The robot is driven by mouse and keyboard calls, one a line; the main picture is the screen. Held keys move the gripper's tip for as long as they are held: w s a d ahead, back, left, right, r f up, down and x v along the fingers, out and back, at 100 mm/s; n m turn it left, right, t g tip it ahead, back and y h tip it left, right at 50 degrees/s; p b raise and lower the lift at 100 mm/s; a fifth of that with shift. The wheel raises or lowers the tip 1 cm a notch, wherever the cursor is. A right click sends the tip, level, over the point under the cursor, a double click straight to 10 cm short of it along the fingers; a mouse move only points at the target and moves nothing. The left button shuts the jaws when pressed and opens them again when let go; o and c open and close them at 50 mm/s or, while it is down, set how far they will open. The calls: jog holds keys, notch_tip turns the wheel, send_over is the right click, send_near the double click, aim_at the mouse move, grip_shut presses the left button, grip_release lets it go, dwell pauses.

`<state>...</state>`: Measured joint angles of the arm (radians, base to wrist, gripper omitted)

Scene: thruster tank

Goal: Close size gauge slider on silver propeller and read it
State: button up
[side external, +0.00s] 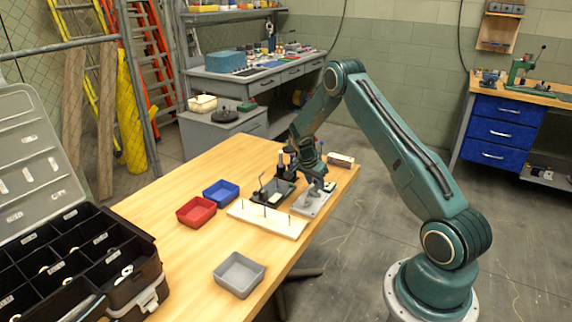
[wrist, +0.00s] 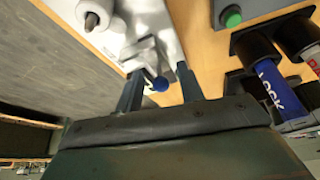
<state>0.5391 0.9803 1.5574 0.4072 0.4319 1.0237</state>
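The size gauge is a light grey fixture on a plate (side external: 313,203) near the table's right edge; its pale body (wrist: 148,25) fills the top of the wrist view. A small blue knob (wrist: 160,84), apparently on the slider, shows beside a pale angular part. My gripper (wrist: 160,85) has its two fingers apart, one on each side of the knob, with visible gaps. In the side view my gripper (side external: 312,172) is low over the gauge and hides part of it. I cannot make out the silver propeller for certain in either view.
A blue cylinder marked LOCK (wrist: 278,92) and a green button (wrist: 231,17) are close by on the right. A pegged white board (side external: 267,219), a dark tray (side external: 258,199), and red (side external: 196,211), blue (side external: 221,194) and grey bins (side external: 239,275) stand on the table.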

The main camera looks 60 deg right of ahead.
grip_shut()
jog(key=shift+a, duration=1)
grip_release()
jog(key=shift+r, duration=0.1)
jog(key=v, duration=1.3)
jog(key=shift+a+r, duration=0.15)
jog(key=shift+r, duration=0.15)
